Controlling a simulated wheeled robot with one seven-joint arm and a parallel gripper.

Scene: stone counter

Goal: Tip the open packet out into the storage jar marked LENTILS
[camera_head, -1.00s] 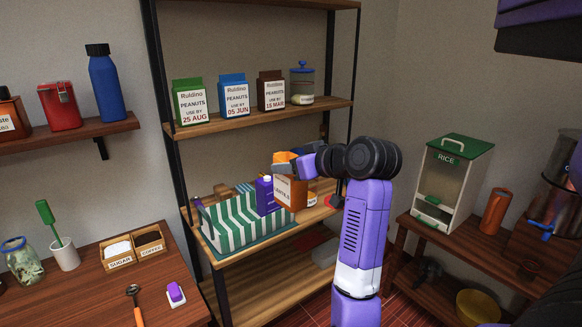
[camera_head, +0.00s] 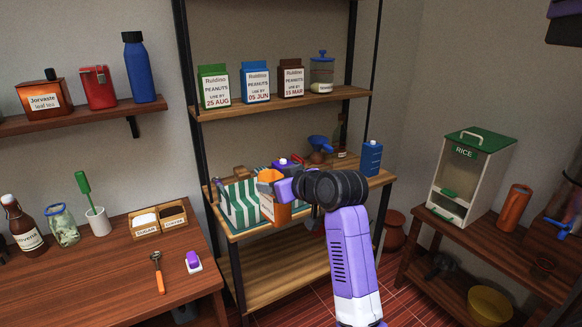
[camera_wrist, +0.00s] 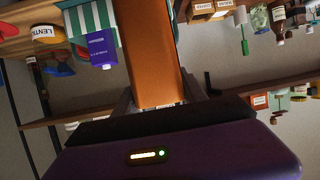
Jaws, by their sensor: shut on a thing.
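My gripper (camera_head: 284,190) is shut on an orange packet (camera_head: 268,207) with a pale label, held upright in front of the middle shelf. The packet's wide orange face (camera_wrist: 150,50) fills the centre of the wrist view, where its mouth is out of sight. A jar (camera_wrist: 47,33) whose white label reads "LENTI..." shows at the upper left of the wrist view, apart from the packet. In the head view I cannot make this jar out; my arm covers part of that shelf.
A green-striped crate (camera_head: 243,208) and a purple carton (camera_head: 284,163) are close behind the packet. A blue funnel (camera_head: 319,143) and a blue container (camera_head: 371,157) stand farther right on that shelf. A rack upright (camera_head: 191,110) rises at the left.

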